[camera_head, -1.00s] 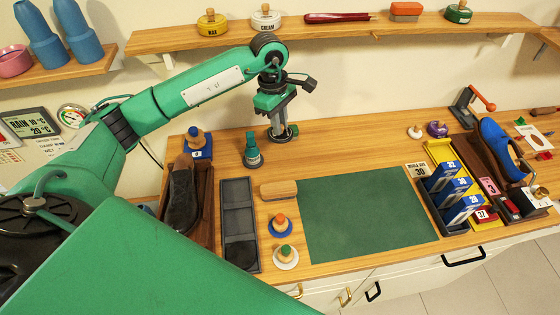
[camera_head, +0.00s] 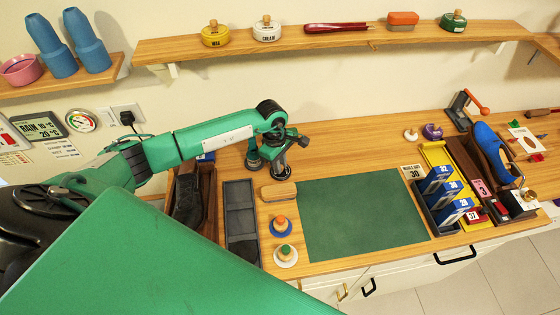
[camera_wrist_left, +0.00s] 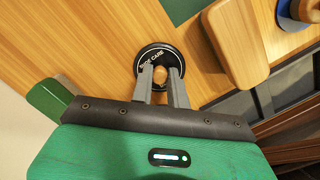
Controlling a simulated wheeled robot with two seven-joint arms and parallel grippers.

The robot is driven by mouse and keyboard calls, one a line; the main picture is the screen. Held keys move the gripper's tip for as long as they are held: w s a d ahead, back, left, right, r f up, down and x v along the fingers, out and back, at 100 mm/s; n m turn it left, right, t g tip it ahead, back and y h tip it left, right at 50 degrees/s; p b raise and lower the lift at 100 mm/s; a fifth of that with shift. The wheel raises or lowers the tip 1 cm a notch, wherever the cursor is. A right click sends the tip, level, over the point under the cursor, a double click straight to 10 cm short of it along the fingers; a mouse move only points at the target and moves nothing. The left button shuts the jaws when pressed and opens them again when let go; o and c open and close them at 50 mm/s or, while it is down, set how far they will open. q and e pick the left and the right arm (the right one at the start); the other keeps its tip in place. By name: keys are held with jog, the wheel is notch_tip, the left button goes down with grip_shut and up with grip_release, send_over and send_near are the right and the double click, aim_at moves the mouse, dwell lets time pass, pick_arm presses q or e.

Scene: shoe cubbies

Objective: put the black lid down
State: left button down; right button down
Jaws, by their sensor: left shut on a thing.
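My left gripper (camera_head: 280,166) is shut on the wooden knob of the black lid and points down at the table near the wooden-backed brush. In the left wrist view its fingers (camera_wrist_left: 161,84) grip the knob at the middle of the round black lid (camera_wrist_left: 147,62), which has white lettering. The lid lies flat, just behind the brush (camera_head: 279,190) and apart from it. I cannot tell whether its underside touches the table. The brush also shows in the left wrist view (camera_wrist_left: 236,42). My right gripper is not in view.
A green mat (camera_head: 360,215) lies to the right. A grey tray (camera_head: 240,222) and two small round lids, one blue (camera_head: 281,230) and one white (camera_head: 286,260), are in front. Bare table lies behind the mat.

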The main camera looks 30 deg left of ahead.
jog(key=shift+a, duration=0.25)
pick_arm(q)
jog(key=shift+f, duration=0.1)
jog(key=c, duration=1.4)
grip_release()
jog(key=shift+o, duration=0.2)
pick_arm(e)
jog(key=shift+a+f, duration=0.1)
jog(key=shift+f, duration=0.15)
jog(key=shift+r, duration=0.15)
